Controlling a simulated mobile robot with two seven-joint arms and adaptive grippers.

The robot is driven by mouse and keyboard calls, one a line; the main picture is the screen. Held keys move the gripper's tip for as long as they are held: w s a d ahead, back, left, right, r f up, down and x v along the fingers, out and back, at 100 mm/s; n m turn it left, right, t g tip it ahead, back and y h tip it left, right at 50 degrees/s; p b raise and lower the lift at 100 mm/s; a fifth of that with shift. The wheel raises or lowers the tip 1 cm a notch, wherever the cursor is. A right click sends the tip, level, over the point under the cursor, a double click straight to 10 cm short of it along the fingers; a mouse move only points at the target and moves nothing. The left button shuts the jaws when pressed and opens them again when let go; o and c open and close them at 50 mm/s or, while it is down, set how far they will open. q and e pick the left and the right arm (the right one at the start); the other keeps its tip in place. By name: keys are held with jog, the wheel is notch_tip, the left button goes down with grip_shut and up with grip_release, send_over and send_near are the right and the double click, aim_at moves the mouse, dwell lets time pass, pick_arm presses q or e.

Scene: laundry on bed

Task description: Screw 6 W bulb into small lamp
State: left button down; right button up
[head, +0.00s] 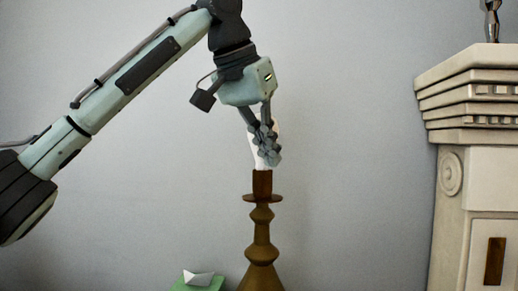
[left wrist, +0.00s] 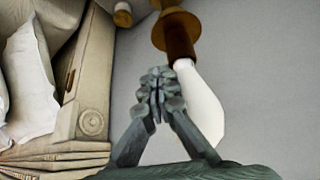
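The small lamp is a brown turned stand (head: 262,222) with a darker brown socket (head: 262,184) on top; the socket also shows in the left wrist view (left wrist: 180,38). A white bulb (head: 257,153) stands upright with its lower end at the socket. It shows in the left wrist view (left wrist: 203,105) as a long pale shape. My left gripper (head: 268,150) points down in front of the bulb and partly hides it. In the left wrist view its fingertips (left wrist: 160,88) meet, with the bulb beside and behind them. Any touch is unclear. My right gripper is out of view.
A pale carved mantel (head: 470,115) stands at the right, with a shiny metal object (head: 491,20) on it. A small white folded shape (head: 198,278) sits on something green at the lower edge. The grey wall behind the lamp is bare.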

pick_arm(q)
jog(key=m+p, duration=0.1)
jog(key=p, duration=0.1)
jog(key=s+m+g+h+p, duration=0.1)
jog(key=m+p, duration=0.1)
jog(key=shift+s+d, duration=0.1)
jog(key=shift+d, duration=0.2)
jog(key=m+g, duration=0.1)
jog(key=a+m+h, duration=0.1)
jog(key=m, duration=0.1)
jog(key=shift+a+r+m+g, duration=0.1)
jog(key=shift+a+m+g, duration=0.05)
jog(key=shift+m+g, duration=0.2)
jog(key=shift+a+m+g+h, duration=0.15)
jog(key=shift+a+m+g, duration=0.2)
jog(key=shift+m+g, duration=0.35)
jog(key=shift+a+m+g+h, duration=0.15)
jog(key=shift+a+m+g, duration=0.2)
jog(key=shift+m, duration=0.6)
